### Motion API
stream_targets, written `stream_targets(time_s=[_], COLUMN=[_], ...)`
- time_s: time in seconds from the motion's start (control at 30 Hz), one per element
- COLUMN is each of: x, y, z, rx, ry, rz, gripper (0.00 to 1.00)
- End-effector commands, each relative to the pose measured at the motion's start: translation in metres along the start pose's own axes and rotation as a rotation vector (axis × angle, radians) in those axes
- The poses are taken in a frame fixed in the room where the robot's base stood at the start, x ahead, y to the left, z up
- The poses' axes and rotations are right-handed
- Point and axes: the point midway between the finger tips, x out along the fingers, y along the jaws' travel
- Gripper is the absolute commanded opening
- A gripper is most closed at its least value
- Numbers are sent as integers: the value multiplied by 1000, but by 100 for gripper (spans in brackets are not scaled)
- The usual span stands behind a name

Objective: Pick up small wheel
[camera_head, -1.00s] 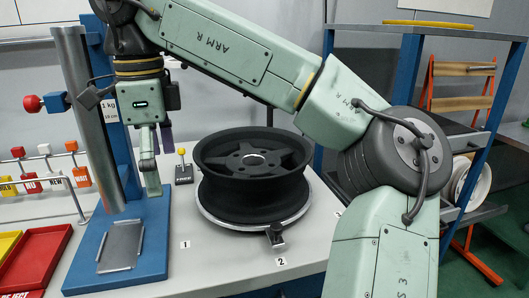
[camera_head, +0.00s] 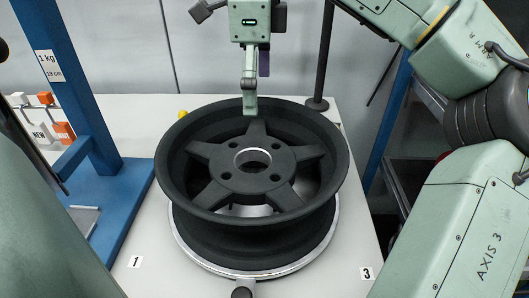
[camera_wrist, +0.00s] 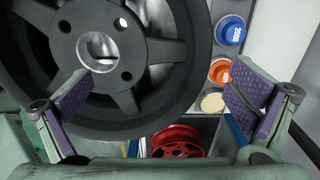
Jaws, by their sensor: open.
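A black five-spoke wheel (camera_head: 252,175) lies flat on a round, silver-rimmed stand (camera_head: 190,246) on the grey table. It also fills the upper left of the wrist view (camera_wrist: 120,45). A smaller-looking red wheel (camera_wrist: 178,140) shows at the bottom of the wrist view, in a dark compartment. I cannot tell which wheel is meant by the small one. My gripper (camera_head: 249,108) points down over the far part of the black wheel; contact cannot be judged. In the wrist view my gripper (camera_wrist: 160,78) has its purple-padded fingers wide apart, with nothing held between them.
A blue post and base (camera_head: 88,110) stand left of the wheel. Blue (camera_wrist: 231,30) and orange (camera_wrist: 220,71) round pieces and a cream disc (camera_wrist: 213,103) lie right in the wrist view. A dark upright pole (camera_head: 325,60) stands behind the wheel. Bare table (camera_head: 345,245) shows at right.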

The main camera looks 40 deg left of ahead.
Motion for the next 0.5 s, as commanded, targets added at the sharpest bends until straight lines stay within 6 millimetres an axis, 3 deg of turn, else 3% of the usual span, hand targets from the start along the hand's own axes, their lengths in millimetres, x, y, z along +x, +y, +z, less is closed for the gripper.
stream_targets(time_s=[0.1,0.5], x=[22,62], y=[0,-1], z=[0,-3], rx=[-4,-2], ry=[-2,-1], rz=[3,4], gripper=[100,100])
